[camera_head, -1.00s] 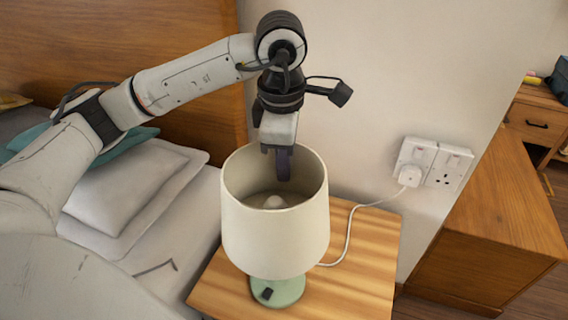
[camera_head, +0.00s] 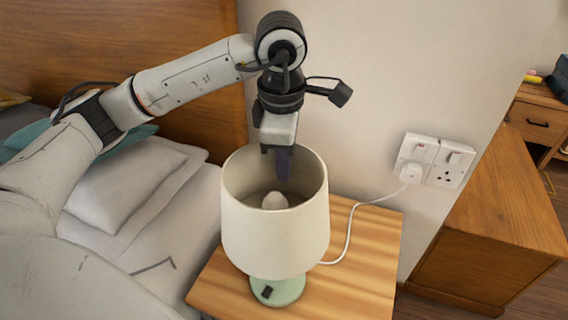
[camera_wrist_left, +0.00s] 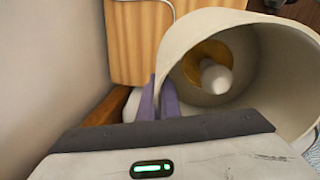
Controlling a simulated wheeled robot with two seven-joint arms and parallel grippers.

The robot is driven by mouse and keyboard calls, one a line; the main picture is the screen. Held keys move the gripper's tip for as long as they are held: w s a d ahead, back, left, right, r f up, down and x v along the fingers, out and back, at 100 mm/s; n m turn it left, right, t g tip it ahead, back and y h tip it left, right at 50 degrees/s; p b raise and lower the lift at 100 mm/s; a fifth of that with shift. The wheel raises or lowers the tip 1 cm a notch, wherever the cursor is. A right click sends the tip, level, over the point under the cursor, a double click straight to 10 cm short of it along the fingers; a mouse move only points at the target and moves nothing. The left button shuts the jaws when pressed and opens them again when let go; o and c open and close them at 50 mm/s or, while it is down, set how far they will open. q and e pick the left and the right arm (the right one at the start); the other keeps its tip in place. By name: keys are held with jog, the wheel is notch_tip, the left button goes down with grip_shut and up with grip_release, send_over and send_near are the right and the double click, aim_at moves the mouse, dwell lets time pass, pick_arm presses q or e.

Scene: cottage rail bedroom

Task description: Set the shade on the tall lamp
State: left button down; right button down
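The cream lamp shade (camera_head: 275,240) is upright over the lamp with the pale green base (camera_head: 280,292), which stands on the bedside table. The white bulb (camera_head: 275,201) shows inside the shade, also in the left wrist view (camera_wrist_left: 216,78). The shade hides the lamp's stem, so I cannot tell whether it rests on its support. My left gripper (camera_head: 284,176) points down at the far rim of the shade. In the left wrist view, its purple fingers (camera_wrist_left: 158,100) are close together on either side of the shade wall (camera_wrist_left: 185,30). My right gripper is not in view.
The wooden bedside table (camera_head: 350,285) has bare room right of the lamp. A white cord runs to the wall socket (camera_head: 433,160). The bed with pillows (camera_head: 125,185) is at left, and a wooden cabinet (camera_head: 490,225) at right.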

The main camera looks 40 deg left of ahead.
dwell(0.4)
pick_arm(q)
jog(key=shift+f, duration=0.2)
dwell(0.3)
jog(key=c, duration=2)
grip_release()
jog(key=shift+o, duration=0.4)
